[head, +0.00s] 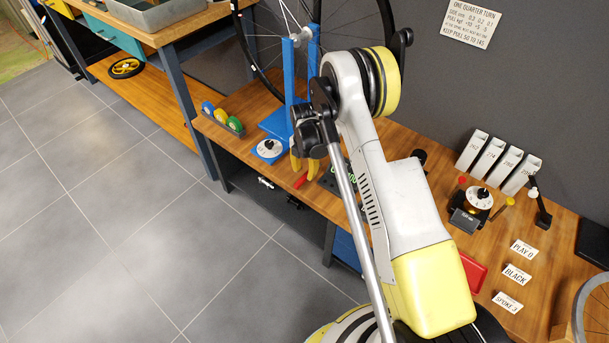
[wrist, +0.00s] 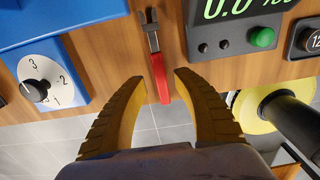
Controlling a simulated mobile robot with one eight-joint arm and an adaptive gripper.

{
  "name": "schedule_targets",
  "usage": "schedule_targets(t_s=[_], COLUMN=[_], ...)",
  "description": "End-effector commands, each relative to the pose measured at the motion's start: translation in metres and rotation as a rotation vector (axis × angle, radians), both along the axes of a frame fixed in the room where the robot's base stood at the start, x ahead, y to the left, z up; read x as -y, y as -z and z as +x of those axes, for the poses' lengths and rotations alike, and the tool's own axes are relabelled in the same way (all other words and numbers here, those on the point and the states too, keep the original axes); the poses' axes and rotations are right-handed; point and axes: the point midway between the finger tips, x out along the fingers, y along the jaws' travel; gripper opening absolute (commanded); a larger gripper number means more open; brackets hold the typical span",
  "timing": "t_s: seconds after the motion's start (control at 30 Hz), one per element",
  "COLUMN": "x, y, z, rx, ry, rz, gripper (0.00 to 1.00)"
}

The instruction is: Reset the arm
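My arm (head: 405,190) reaches over the wooden bench from the lower right of the head view, bent at a raised joint. My gripper (head: 304,166) hangs by the bench's front edge, partly hidden by my arm. In the wrist view my gripper (wrist: 157,76) is open, with its two yellow and black fingers apart and nothing held. A small red-handled tool (wrist: 160,75) lies on the bench, in line with the gap between the fingers. It also shows in the head view (head: 300,181), beside the gripper.
A blue stand (head: 289,85) with a spoked wheel is behind the gripper. A blue dial box (wrist: 41,82) is left and a green-digit display (wrist: 238,25) right. The grey floor (head: 120,230) in front is clear.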

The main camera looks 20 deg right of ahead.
Motion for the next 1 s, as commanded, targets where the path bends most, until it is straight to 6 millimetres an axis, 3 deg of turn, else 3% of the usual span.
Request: schedule_targets(t_s=[0.2,0.4,0.77,0.87,1.0], x=[0.000,0.000,0.000,0.000,0.000], y=[-0.051,-0.084,-0.100,-0.123,-0.186], z=[0.000,0.000,-0.001,-0.004,-0.020], rx=[0.000,0.000,0.005,0.024,0.087], ry=[0.000,0.000,0.014,0.087,0.308], rz=[0.000,0.000,0.000,0.001,0.014], gripper=[0.36,0.36,0.36,0.36,0.36])
